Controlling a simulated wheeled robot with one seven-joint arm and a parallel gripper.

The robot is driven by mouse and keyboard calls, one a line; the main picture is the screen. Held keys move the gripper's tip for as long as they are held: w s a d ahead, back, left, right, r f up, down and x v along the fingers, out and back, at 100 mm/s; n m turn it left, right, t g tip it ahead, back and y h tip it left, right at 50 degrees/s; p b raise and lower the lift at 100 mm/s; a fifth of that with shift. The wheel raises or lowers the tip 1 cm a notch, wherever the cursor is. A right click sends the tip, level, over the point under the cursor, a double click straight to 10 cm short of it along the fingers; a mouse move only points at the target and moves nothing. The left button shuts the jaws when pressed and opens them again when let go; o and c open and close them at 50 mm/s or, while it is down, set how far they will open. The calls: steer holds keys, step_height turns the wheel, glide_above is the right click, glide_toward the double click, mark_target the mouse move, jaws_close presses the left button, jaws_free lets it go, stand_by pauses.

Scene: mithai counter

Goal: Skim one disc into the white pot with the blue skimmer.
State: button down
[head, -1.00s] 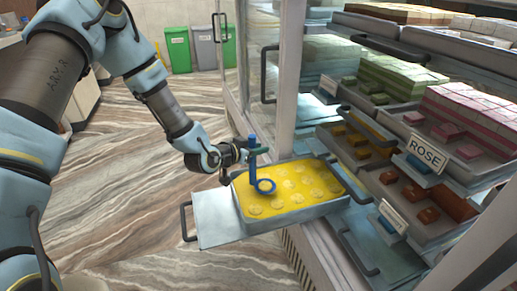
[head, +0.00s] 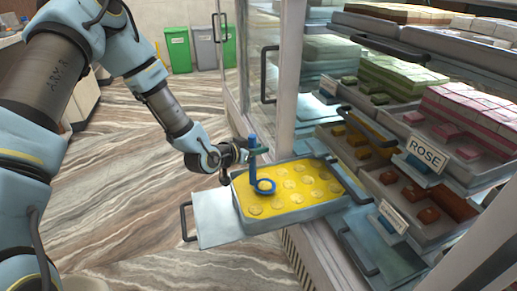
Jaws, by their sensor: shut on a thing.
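The blue skimmer (head: 252,172) is upright over a metal tray (head: 298,217) of yellow liquid, its round head (head: 274,187) low at the left part of the tray. A pale disc (head: 264,185) shows inside the ring of the head; I cannot tell whether it rests on the skimmer or floats beneath it. Several pale yellow discs (head: 296,198) lie in the liquid. My gripper (head: 250,153) is shut on the skimmer's handle, above the tray's left back edge. Its fingertips are small and partly hidden. No white pot shows in this view.
The tray sits on a pulled-out metal drawer (head: 211,217) with a dark handle. A display case with trays of sweets and a ROSE sign (head: 428,155) stands close on the right. Its glass door (head: 236,75) is behind my gripper. The floor at left is open.

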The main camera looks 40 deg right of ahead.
steer(key=shift+r, duration=0.1)
stand_by(0.4)
steer(key=shift+r+p, duration=1.2)
steer(key=shift+r, duration=0.7)
